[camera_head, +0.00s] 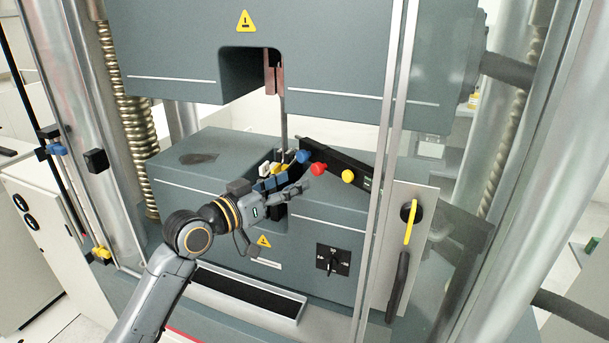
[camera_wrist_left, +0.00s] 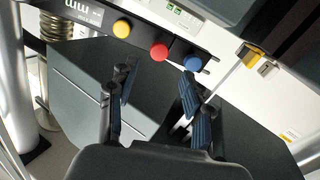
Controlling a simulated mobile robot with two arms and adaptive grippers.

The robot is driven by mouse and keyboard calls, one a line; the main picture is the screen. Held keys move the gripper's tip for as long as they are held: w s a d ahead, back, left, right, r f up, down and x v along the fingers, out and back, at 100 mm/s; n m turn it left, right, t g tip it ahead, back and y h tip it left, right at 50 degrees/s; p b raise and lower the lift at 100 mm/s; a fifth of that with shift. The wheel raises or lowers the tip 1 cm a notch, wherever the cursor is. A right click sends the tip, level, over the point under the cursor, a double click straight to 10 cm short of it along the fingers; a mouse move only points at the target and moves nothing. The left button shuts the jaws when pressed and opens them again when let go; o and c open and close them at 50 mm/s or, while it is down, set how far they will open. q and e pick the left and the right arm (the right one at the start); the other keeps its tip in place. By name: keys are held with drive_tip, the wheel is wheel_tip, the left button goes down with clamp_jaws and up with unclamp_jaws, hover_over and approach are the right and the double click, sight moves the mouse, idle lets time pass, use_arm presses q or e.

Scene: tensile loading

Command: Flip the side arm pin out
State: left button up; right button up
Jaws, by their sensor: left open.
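The side arm (camera_head: 335,160) is a black bar with a blue knob (camera_head: 303,156), a red knob (camera_head: 319,169) and a yellow knob (camera_head: 348,176). Which part is its pin I cannot tell. In the left wrist view the blue knob (camera_wrist_left: 193,63), red knob (camera_wrist_left: 159,52) and yellow knob (camera_wrist_left: 122,28) sit beyond my fingers. My left gripper (camera_head: 288,184) is open beside the bar's blue-knob end, with its fingers (camera_wrist_left: 156,98) spread and nothing seen between them. One finger's tip appears close to the blue knob; contact is unclear. My right gripper is not in view.
The grey lower block (camera_head: 195,170) of the testing machine lies under my gripper. The upper block (camera_head: 170,45) hangs above, with a thin vertical specimen (camera_head: 283,115) below its slot. A panel with a yellow handle (camera_head: 410,222) and a rotary dial (camera_head: 332,260) are at the right.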

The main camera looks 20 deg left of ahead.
use_arm(q)
drive_tip(key=v, duration=0.5)
drive_tip(key=shift+s, duration=0.15)
